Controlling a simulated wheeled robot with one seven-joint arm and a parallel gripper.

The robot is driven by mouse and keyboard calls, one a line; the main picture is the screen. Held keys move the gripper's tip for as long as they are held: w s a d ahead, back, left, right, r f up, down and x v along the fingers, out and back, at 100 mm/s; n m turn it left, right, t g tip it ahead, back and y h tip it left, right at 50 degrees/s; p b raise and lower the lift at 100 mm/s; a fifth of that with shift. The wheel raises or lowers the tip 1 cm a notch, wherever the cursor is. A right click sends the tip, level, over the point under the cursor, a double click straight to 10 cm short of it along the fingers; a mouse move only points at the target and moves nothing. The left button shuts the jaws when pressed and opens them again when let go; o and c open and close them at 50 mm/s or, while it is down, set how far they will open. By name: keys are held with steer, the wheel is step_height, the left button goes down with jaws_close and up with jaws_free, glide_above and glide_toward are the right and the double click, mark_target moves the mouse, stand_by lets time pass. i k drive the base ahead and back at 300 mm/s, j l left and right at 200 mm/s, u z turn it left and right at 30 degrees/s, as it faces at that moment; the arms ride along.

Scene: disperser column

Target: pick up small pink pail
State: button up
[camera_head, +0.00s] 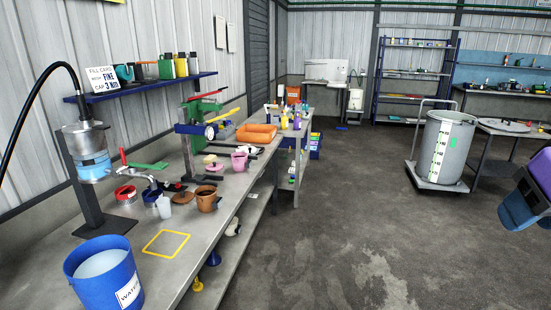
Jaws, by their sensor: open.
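The small pink pail (239,163) stands on the grey workbench (232,185), in the middle part of its length. It looks upright, with its opening facing up. My gripper is not in view.
A blue water bucket (103,272) stands at the bench's near end, beside a yellow square outline (166,244). A press with coloured levers (200,125) rises behind the pail. Orange bundles (257,133) lie beyond it. The floor (350,220) right of the bench is clear.

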mark_target(240, 162)
steer(key=i, duration=1.8)
steer(key=i+u, duration=0.15)
steer(key=i, duration=0.4)
steer(key=i+l+u, duration=0.1)
steer(key=i, duration=0.45)
steer(key=i+l+u, duration=0.15)
steer(key=i, duration=0.4)
steer(key=l, duration=0.1)
